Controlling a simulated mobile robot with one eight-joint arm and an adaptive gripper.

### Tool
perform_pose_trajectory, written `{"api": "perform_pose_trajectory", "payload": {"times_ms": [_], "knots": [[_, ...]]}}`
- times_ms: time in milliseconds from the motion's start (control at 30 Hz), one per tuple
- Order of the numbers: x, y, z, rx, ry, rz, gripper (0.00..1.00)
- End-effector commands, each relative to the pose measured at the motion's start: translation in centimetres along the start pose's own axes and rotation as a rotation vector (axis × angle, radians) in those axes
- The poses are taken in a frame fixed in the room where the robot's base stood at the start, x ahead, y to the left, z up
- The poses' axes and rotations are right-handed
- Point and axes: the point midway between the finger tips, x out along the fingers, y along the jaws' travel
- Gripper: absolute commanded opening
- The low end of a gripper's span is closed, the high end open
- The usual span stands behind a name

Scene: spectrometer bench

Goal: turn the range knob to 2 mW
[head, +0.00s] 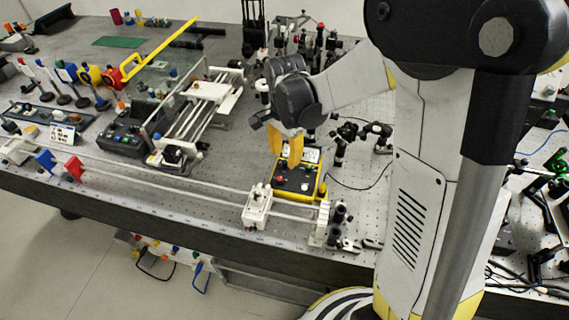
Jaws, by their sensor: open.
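A yellow-edged meter box (322,192) with a dark front panel stands on the bench in the head view. A pale display or label shows along its back edge. Small red and light spots show on the panel. The range knob and its markings are too small to make out. My gripper (288,164) comes down over the back left part of the box, its yellow fingers pointing down. It is open and holds nothing that I can see. The fingers hide part of the panel, and I cannot tell whether they touch it.
A white rail assembly with a carriage (258,207) runs along the front edge. Posts and optics (340,140) crowd the right of the box, with a cable nearby. A framed apparatus (200,105) stands to the left. Coloured holders (74,168) stand further left.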

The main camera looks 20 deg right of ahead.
Motion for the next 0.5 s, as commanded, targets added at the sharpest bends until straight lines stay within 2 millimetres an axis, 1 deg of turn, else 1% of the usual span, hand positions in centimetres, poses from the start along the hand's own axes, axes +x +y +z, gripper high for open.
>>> {"api": "perform_pose_trajectory", "payload": {"times_ms": [33,100,200,500], "knots": [[1.0,0.0,0.0,0.000,0.000,0.000,0.38],[1.8,0.0,0.0,0.000,0.000,0.000,0.38],[2.5,0.0,0.0,-0.001,0.000,0.000,0.38],[2.6,0.0,0.0,-0.001,0.000,0.000,0.38]]}}
